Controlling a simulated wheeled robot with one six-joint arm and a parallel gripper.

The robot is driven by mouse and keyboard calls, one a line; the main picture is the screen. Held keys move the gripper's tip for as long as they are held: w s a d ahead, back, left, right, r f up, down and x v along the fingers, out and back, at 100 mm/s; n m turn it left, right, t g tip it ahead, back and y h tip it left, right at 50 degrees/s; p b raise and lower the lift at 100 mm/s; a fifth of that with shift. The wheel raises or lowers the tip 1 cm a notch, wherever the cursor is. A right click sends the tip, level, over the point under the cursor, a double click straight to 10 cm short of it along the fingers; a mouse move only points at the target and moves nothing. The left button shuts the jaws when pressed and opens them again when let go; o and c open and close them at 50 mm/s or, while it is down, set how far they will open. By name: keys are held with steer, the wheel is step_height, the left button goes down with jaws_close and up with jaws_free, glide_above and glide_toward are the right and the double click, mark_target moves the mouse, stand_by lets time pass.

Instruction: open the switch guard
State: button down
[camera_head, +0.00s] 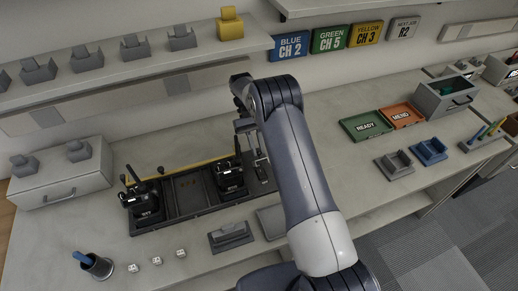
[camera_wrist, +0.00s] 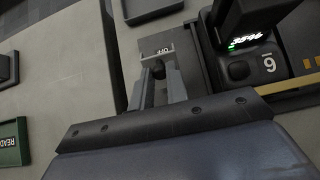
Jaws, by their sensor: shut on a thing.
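My gripper (camera_wrist: 158,82) reaches down over this plate. Its two grey fingers stand on either side of a small dark piece (camera_wrist: 159,69), which looks like part of the switch guard, and are shut on it. The rest of the guard and the switch are hidden by the fingers, so I cannot tell its angle. In the head view my gripper (camera_head: 246,127) is partly hidden by my arm.
Two black radios stand in the charger, one at its left end (camera_head: 140,202) and one (camera_head: 231,178) close beside my gripper. An empty grey cradle (camera_head: 230,237) stands in front.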

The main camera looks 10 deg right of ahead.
steer(key=shift+w+g, duration=0.3)
stand_by(0.5)
steer(key=c, duration=1.4)
jaws_free()
steer(key=shift+s, duration=0.1)
